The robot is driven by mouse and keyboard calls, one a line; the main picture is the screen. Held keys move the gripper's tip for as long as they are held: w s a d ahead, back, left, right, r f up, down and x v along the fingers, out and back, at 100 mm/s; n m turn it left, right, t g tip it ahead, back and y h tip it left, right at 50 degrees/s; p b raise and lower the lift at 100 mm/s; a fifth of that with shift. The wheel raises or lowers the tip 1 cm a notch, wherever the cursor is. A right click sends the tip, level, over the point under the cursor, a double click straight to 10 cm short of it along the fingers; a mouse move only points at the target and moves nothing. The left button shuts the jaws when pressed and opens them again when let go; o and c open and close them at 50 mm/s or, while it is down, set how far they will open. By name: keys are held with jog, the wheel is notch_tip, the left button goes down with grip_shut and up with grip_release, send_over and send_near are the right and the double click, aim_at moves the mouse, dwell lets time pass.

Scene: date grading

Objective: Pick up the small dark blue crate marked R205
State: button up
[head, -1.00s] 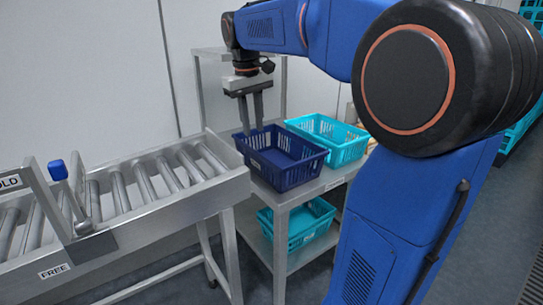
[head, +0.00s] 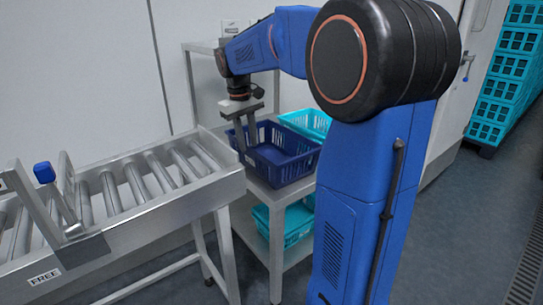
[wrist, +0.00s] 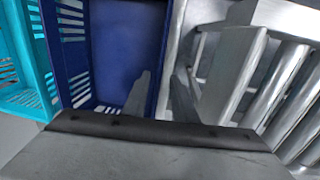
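The small dark blue crate (head: 291,172) stands on the top of a metal stand, beside the roller conveyor. It is empty as far as I can see, and no marking on it is readable. My gripper (head: 246,147) points down at the crate's left side. One finger of my gripper (wrist: 162,78) is over the inside of the crate and the other is outside. The crate's side wall lies between them, and the fingers are apart. Contact with the wall cannot be told.
A turquoise crate (head: 305,122) stands right behind the blue one; it also shows in the wrist view (wrist: 22,50). Another turquoise crate (head: 298,222) sits on the lower shelf. The roller conveyor (head: 135,205) with a FREE label is at left. Stacked turquoise crates (head: 505,75) stand far right.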

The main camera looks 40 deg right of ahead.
aim_at(251, 161)
jog(key=shift+d+f, duration=0.2)
jog(key=shift+f, duration=0.9)
jog(key=shift+d+f, duration=0.15)
jog(key=shift+f, duration=0.9)
jog(key=shift+d+f, duration=0.2)
jog(key=shift+f, duration=0.9)
grip_shut()
